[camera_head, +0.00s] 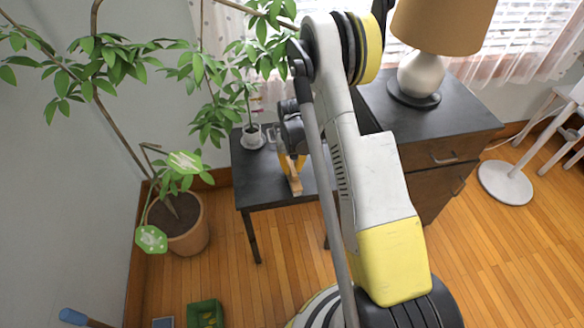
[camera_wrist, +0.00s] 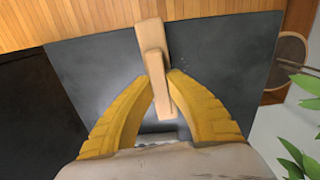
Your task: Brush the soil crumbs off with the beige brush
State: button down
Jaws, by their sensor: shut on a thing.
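The beige brush (camera_head: 295,184) is between the yellow fingers of my gripper (camera_head: 291,163), over the dark small table (camera_head: 262,190). In the wrist view my gripper (camera_wrist: 160,85) is shut on the brush (camera_wrist: 154,60), which points away from the palm toward the table's edge by the wood floor. I cannot tell whether the brush touches the tabletop (camera_wrist: 225,60). A few tiny faint specks (camera_wrist: 290,62) show on the tabletop right of the brush; they may be soil crumbs but are too small to be sure. My arm hides part of the table in the head view.
A small white potted plant (camera_head: 252,136) stands on the table's back left. A dark-topped cabinet (camera_head: 425,120) with a lamp (camera_head: 422,75) is at the right. A large terracotta pot (camera_head: 190,240) and a green bin (camera_head: 205,313) stand on the floor at left.

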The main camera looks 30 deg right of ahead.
jog(key=shift+f, duration=0.35)
dwell(0.5)
jog(key=shift+w+a, duration=0.3)
jog(key=shift+a, duration=0.65)
jog(key=shift+w+a, duration=0.3)
jog(key=shift+a, duration=0.6)
jog(key=shift+d, duration=0.15)
jog(key=shift+s+d, duration=0.35)
jog(key=shift+d, duration=0.55)
jog(key=shift+s+d, duration=0.3)
jog(key=shift+d, duration=0.6)
jog(key=shift+a, duration=0.1)
jog(key=shift+w+a, duration=0.3)
jog(key=shift+a, duration=0.55)
jog(key=shift+w+a, duration=0.3)
jog(key=shift+a, duration=0.5)
